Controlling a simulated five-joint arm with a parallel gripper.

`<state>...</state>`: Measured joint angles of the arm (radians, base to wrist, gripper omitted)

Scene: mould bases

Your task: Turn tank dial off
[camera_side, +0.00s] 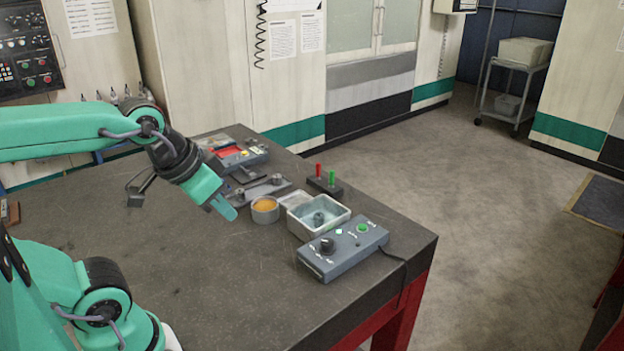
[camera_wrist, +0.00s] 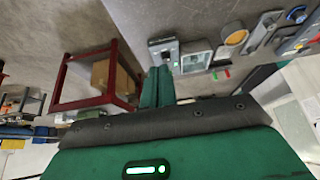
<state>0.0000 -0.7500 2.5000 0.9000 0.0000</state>
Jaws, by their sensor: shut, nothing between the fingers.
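A grey control box (camera_side: 343,252) sits near the table's right front corner, with a black dial (camera_side: 327,245), a lit white lamp (camera_side: 339,231) and a green button (camera_side: 362,227) on top. The dial's pointer direction is too small to tell. The tank (camera_side: 333,222), a pale open tray with liquid, stands just behind the box. My gripper (camera_side: 231,213) is shut and empty, above the table to the left of the tank and apart from everything. In the wrist view, my gripper (camera_wrist: 158,74) shows with its fingers together, and the control box (camera_wrist: 164,52) lies just beyond the fingertips.
A round tin with orange contents (camera_side: 265,207) stands close to my gripper. Behind are a block with red and green pegs (camera_side: 324,187), a flat metal plate (camera_side: 262,188) and another grey box (camera_side: 243,157). A cable leaves the control box at right. The table's left front is clear.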

